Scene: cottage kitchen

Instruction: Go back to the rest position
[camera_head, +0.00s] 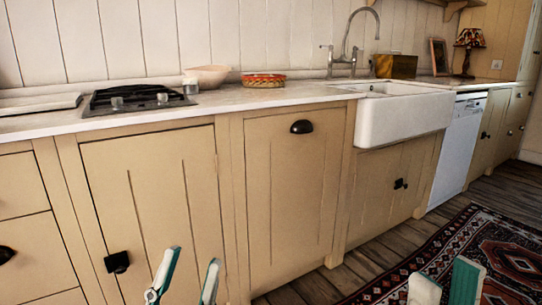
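My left gripper (193,264) shows at the bottom edge, left of centre, in the head view. Its two green and white fingers are apart with nothing between them, in front of the beige cupboards. My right gripper (445,277) shows at the bottom right, over the patterned rug (494,247). Its two fingertips are apart, with a gap and no object between them. The rest of both grippers and the arms are below the frame.
Beige cupboards (155,190) with dark handles run under the white counter (215,100). A hob (135,98), a bowl (207,76) and a woven basket (263,80) stand on it. A white sink (405,118) juts out beyond the cupboard fronts. A white dishwasher (457,150) is right of it.

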